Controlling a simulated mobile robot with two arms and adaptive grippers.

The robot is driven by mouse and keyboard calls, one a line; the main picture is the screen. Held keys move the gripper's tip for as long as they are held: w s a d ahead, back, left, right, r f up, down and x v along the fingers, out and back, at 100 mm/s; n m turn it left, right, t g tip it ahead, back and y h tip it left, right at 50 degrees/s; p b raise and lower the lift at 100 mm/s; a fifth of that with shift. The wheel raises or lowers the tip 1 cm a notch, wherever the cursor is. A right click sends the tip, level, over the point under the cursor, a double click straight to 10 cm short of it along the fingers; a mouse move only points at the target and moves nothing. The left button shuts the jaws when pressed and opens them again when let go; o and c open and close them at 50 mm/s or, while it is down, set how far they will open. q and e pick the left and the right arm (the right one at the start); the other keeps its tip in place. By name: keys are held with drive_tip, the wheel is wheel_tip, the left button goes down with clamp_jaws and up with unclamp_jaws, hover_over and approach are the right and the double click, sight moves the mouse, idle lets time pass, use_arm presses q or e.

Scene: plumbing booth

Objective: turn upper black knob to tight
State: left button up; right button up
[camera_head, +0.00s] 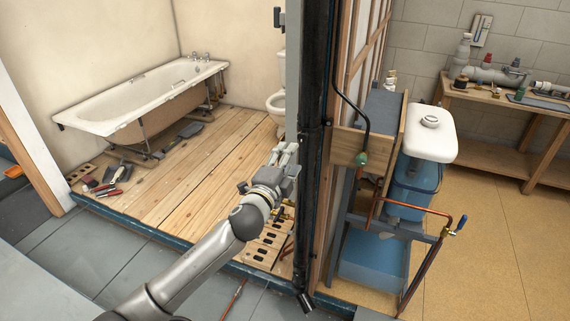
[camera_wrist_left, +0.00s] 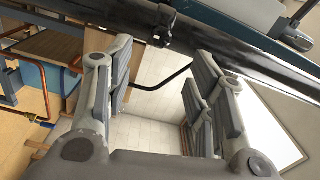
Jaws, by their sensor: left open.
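A small dark fitting (camera_head: 279,17), possibly the upper black knob, is on the side of the pale post at the top of the head view. My left gripper (camera_head: 286,152) is well below it, in front of the post and close to the black pipe (camera_head: 313,90). In the left wrist view the gripper (camera_wrist_left: 163,75) is open, with nothing between its fingers. The black pipe (camera_wrist_left: 215,42) crosses beyond the fingertips there, with a black clamp (camera_wrist_left: 161,27) around it. I cannot tell whether this clamp carries the knob. My right gripper is out of view.
A bent black rod with a green end (camera_head: 361,158) hangs right of the pipe, by a wooden board (camera_head: 345,146). A white cistern (camera_head: 430,135), copper pipe (camera_head: 420,208) and workbench (camera_head: 510,105) are at the right. A bathtub (camera_head: 140,95) stands behind the open wooden floor (camera_head: 185,180).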

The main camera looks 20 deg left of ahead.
use_arm(q)
drive_tip(key=shift+s, duration=0.85)
drive_tip(key=s+a+f+n+g+y, duration=0.1)
drive_tip(key=s+a+f+n+g, duration=0.1)
drive_tip(key=f, duration=1)
drive_tip(key=s+a+f+n+g, duration=0.1)
drive_tip(key=s+f+n+g, duration=0.15)
drive_tip(key=f, duration=0.95)
drive_tip(key=s+a+f+n+g, duration=0.15)
drive_tip(key=s+f, duration=0.25)
drive_tip(key=f, duration=0.4)
drive_tip(key=s+f+n+g, duration=0.1)
drive_tip(key=s+f+g, duration=0.1)
drive_tip(key=s+f, duration=0.45)
drive_tip(key=s+d+f+n+g, duration=0.1)
drive_tip(key=s+f+n+g, duration=0.1)
drive_tip(key=s+f, duration=0.6)
drive_tip(key=s+d+f+n+g, duration=0.1)
drive_tip(key=s+f+n+g, duration=0.2)
drive_tip(key=s+f, duration=0.6)
drive_tip(key=s+d+f+n+g, duration=0.2)
drive_tip(key=s+f, duration=0.6)
drive_tip(key=s, duration=1.7)
drive_tip(key=shift+s+f+g, duration=0.15)
drive_tip(key=shift+f+g, duration=0.25)
drive_tip(key=shift+g, duration=0.7)
